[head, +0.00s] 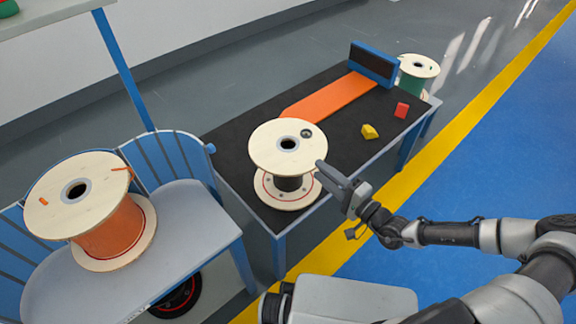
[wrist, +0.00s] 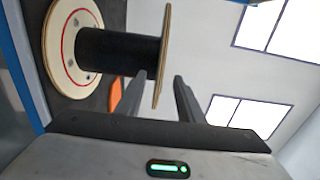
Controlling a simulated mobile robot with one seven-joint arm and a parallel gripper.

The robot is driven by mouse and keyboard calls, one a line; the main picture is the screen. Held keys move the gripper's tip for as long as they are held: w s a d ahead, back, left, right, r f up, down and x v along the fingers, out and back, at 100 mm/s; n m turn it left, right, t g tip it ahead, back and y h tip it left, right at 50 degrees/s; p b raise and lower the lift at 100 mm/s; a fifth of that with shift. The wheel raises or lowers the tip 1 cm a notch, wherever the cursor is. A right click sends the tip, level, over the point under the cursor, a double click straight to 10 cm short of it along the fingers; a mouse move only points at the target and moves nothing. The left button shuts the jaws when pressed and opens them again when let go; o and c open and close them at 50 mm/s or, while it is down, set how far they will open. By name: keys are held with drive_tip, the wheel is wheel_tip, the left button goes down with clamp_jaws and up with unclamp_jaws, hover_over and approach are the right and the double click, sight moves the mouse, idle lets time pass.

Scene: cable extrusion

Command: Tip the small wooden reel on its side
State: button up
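The small wooden reel (head: 289,145) stands upright on the black top of the low table. It has two pale round flanges and a dark core, with a red ring on the lower flange. My gripper (head: 322,172) is at the right edge of the upper flange. In the wrist view the reel (wrist: 120,50) appears sideways, and the edge of its upper flange reaches between the two fingers of my gripper (wrist: 162,88). The fingers are apart, with gaps visible beside the flange; I see no clear grip on it.
The black-topped table (head: 240,140) also bears an orange strip (head: 335,97), a blue-framed block (head: 373,65), a yellow piece (head: 369,131) and a red piece (head: 401,110). A large orange-wound reel (head: 105,225) sits on a grey bench at left. A green reel (head: 416,75) stands beyond the table.

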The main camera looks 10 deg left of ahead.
sight(311, 163)
drive_tip(key=p+x, duration=0.1)
drive_tip(key=x, duration=0.2)
drive_tip(key=shift+a+r, duration=0.1)
drive_tip(key=shift+p+x, duration=0.5)
drive_tip(key=shift+x, duration=0.55)
drive_tip(key=shift+c, duration=0.2)
clamp_jaws()
idle(0.9)
